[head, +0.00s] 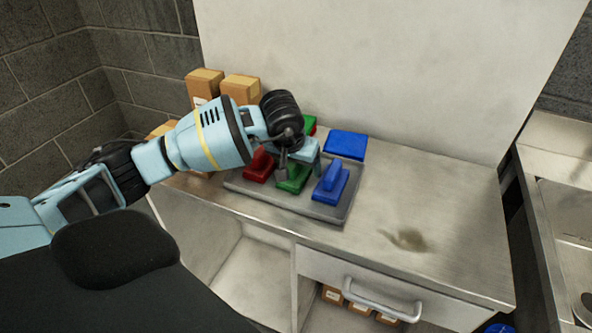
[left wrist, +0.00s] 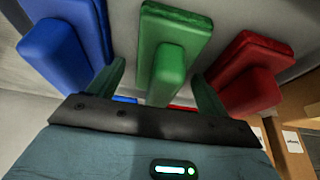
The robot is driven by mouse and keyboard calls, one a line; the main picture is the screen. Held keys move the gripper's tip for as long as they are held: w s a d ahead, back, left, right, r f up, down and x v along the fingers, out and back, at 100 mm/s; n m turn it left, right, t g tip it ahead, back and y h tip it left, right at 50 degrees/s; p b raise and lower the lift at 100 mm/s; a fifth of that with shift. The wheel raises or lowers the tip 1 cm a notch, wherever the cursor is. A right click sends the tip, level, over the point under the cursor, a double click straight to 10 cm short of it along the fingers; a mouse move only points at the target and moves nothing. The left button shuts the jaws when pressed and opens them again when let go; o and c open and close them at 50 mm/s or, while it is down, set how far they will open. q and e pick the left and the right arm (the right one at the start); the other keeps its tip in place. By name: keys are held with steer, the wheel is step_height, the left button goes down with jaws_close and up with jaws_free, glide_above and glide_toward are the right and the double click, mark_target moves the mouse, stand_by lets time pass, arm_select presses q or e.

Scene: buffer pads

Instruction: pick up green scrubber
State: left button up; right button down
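The green scrubber (head: 293,182) lies in a grey tray (head: 330,212) on the counter, between a red scrubber (head: 259,166) and a blue scrubber (head: 330,186). My left gripper (head: 297,170) is at the green scrubber from above. In the left wrist view, the green scrubber's upright handle (left wrist: 165,74) stands between the two open fingers (left wrist: 158,76). A gap shows on each side of the handle there. The blue scrubber (left wrist: 58,55) is left and the red one (left wrist: 250,85) right. My right gripper is not in view.
A blue pad (head: 346,145) and a partly hidden green pad (head: 311,123) lie behind the tray. Brown boxes (head: 240,90) stand at the back left against the wall. The counter's right side is clear except for a dark stain (head: 406,240). A sink (head: 570,225) is at far right.

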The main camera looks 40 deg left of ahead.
arm_select(q)
steer(key=c, duration=1)
steer(key=shift+r, duration=0.1)
step_height(320, 180, up, 10)
steer(key=shift+f, duration=0.1)
